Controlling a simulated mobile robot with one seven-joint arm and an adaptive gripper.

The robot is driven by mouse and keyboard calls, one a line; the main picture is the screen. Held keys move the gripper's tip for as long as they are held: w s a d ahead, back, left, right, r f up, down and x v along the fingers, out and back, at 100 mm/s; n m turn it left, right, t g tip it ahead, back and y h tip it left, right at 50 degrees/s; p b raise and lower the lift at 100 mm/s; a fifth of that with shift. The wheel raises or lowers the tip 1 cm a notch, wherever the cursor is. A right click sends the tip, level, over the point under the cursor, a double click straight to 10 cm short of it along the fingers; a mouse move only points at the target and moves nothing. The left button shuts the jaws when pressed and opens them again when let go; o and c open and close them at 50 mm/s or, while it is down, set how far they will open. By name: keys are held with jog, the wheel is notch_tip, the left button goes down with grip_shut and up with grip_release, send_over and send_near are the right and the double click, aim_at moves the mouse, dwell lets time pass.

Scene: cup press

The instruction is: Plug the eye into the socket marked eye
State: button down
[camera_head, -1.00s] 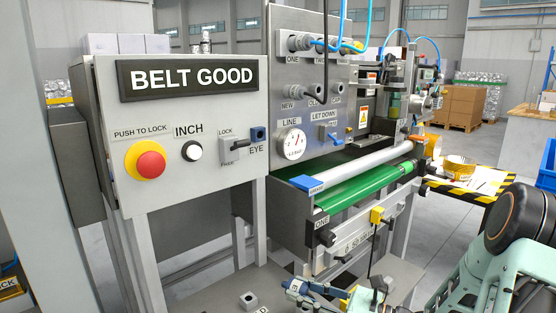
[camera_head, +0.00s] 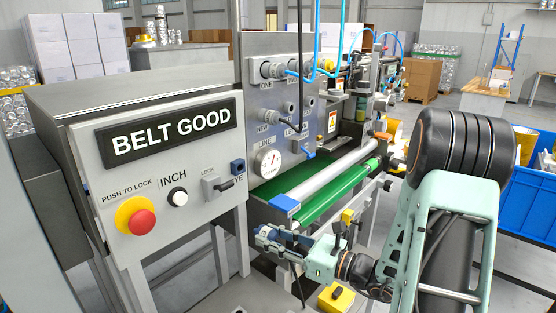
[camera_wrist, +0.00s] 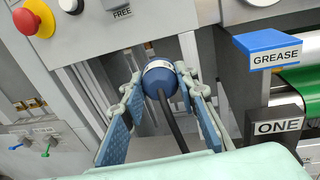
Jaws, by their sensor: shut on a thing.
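The eye is a rounded blue plug (camera_wrist: 160,76) with a pale band and a black cable trailing toward the wrist camera. My gripper (camera_wrist: 158,78) is shut on it, with one padded finger on each side at the tips. In the head view my gripper (camera_head: 262,237) is in front of the machine, below the control panel and left of the green belt. The plug cannot be told clearly from the fingers there. The dark blue socket (camera_head: 238,167) marked EYE is at the panel's right edge, above my gripper and apart from it. The wrist view does not show this socket.
The panel (camera_head: 120,200) carries a red push-to-lock button (camera_head: 141,222), an INCH button (camera_head: 177,197) and a LOCK lever (camera_head: 218,187) close left of the socket. The blue GREASE block (camera_head: 285,202) and green belt (camera_head: 335,190) lie to the right. Blue hoses hang above.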

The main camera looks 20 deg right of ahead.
notch_tip(320, 180, up, 14)
jog(key=d+m+t+h+p, duration=0.1)
jog(key=t+h+p, duration=0.1)
jog(key=p, duration=0.7)
jog(key=shift+w+d+r, duration=0.15)
jog(key=shift+w+d, duration=0.2)
jog(key=shift+w, duration=0.05)
jog(key=shift+w, duration=0.1)
jog(key=shift+b+x, duration=0.4)
jog(key=shift+x, duration=2.4)
jog(key=shift+b+x, duration=0.65)
jog(key=shift+x, duration=0.85)
jog(key=c, duration=1.4)
grip_release()
jog(key=shift+c, duration=0.2)
